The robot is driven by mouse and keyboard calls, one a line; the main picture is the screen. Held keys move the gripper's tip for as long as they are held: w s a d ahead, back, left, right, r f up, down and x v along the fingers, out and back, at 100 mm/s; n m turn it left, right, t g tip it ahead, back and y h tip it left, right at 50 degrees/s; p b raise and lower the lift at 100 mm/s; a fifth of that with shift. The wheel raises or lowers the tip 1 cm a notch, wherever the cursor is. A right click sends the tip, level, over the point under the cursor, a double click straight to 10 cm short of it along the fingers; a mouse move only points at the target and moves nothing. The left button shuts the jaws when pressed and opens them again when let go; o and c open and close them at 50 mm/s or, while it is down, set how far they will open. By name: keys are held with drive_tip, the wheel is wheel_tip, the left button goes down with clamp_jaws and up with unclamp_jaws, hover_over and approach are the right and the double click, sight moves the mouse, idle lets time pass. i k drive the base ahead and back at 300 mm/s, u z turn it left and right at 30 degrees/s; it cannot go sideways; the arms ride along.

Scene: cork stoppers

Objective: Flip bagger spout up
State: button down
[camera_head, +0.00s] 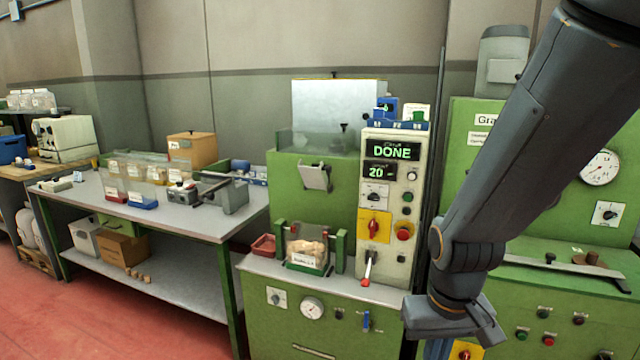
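The green bagger (285,200) stands left of centre with a clear hopper on top. A pale grey metal spout (316,176) sticks out from its front, with a small dark knob near its upper edge. A clear bin of corks (306,256) with a paper label sits below the spout, between green posts. My gripper (470,330) hangs at the lower right, well right of and lower than the spout and apart from it. It is seen from behind and the side, so its finger opening is unclear.
A control panel (392,222) beside the spout reads DONE and 20, with knobs and a red-tipped lever (367,270). A red tray (264,245) sits left of the bin. A grey table (215,225) with bins stands left. Red floor there is mostly open.

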sight(317, 178)
drive_tip(key=u, duration=1.75)
drive_tip(key=i, duration=0.95)
drive_tip(key=z, duration=2.4)
